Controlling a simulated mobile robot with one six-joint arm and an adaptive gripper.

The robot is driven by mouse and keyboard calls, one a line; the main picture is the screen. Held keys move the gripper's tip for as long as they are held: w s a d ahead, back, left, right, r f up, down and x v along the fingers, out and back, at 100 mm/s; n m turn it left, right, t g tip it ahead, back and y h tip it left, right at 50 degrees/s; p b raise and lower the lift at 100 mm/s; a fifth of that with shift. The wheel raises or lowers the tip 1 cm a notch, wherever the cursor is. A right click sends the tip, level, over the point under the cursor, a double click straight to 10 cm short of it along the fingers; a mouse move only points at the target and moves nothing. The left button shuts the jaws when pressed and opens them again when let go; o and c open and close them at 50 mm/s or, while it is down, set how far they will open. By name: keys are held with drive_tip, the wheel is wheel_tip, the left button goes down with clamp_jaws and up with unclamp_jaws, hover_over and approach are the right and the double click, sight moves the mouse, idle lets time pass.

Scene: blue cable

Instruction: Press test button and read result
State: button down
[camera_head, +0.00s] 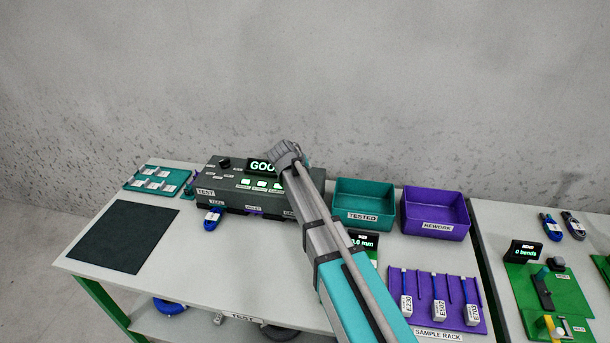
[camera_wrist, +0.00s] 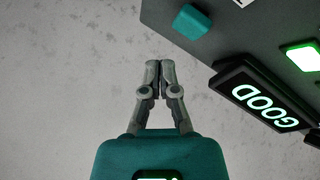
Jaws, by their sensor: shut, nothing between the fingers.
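The dark tester box (camera_head: 232,187) stands at the back of the white table, with a TEST label at its left end. Its display (camera_head: 261,166) is lit; in the wrist view the display (camera_wrist: 262,104) reads GOOD in full. My arm partly covers it in the head view. A teal button (camera_wrist: 192,21) shows on the box in the wrist view. My gripper (camera_wrist: 160,64) is shut and empty, apart from the button and the display. Its fingers are hidden in the head view. A blue cable (camera_head: 212,219) with a white tag sits at the box's front left.
A teal TESTED bin (camera_head: 363,216) and a purple REWORK bin (camera_head: 436,228) stand right of the box. A purple sample rack (camera_head: 454,290) holds tagged cables at front right. A dark mat (camera_head: 124,237) lies empty at left. A second table with green fixtures is at far right.

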drive_tip(key=shift+r+p, duration=1.25)
drive_tip(key=shift+r, duration=0.3)
drive_tip(key=s+d+f+m+g+y, duration=0.1)
drive_tip(key=s+d, duration=0.4)
drive_tip(key=s, duration=0.5)
drive_tip(key=s+d+f+m+g+y, duration=0.1)
drive_tip(key=s+d+f+g+y, duration=0.1)
drive_tip(key=s+d, duration=0.4)
drive_tip(key=s+d+f+m+g+y, duration=0.1)
drive_tip(key=s+d+g, duration=0.4)
drive_tip(key=s, duration=1)
drive_tip(key=shift+d+f, duration=0.45)
drive_tip(key=shift+f, duration=0.45)
